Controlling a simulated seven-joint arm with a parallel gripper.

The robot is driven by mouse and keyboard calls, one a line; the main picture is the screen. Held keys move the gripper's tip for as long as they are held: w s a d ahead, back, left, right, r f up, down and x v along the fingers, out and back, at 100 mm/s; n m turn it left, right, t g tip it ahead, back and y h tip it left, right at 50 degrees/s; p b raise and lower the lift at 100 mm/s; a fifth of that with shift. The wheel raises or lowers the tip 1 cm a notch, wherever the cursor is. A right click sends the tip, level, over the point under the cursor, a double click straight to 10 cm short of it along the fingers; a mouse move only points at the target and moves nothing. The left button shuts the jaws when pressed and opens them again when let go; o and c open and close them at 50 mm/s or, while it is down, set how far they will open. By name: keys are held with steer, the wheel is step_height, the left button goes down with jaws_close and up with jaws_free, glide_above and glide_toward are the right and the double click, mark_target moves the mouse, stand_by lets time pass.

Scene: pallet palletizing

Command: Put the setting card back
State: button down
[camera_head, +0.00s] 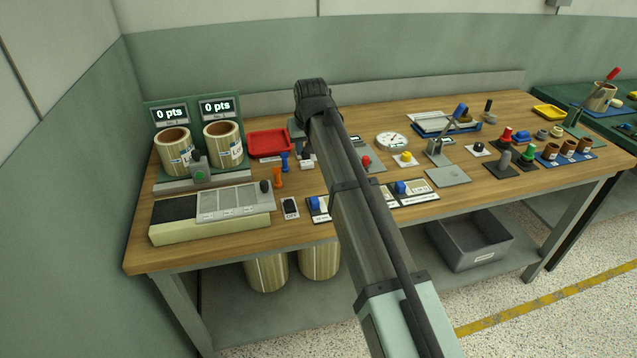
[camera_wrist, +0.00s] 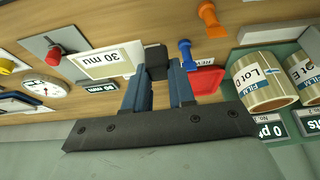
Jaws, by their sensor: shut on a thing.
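In the wrist view, my gripper (camera_wrist: 158,75) is shut on a dark block (camera_wrist: 156,54) between its two blue-grey fingers. A cream setting card (camera_wrist: 108,61) printed "30 mu" adjoins the block on its left. The block looks like the card's grip. The card looks large and close to the camera, above the wooden table; whether it touches anything below cannot be told.
A red tray (camera_head: 270,143), an orange peg (camera_head: 278,178) and a blue peg (camera_head: 284,162) stand left of my arm. Film rolls (camera_head: 223,146) stand farther left. A dial gauge (camera_head: 391,141) and a red button (camera_wrist: 53,53) lie near the card's side. Bare wood shows in front of the red tray.

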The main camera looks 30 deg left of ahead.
steer(key=shift+f, duration=5)
steer(key=c, duration=0.9)
jaws_free()
steer(key=shift+f, duration=0.15)
steer(key=shift+c, duration=0.2)
steer(key=v, duration=1.2)
steer(key=shift+a, duration=0.1)
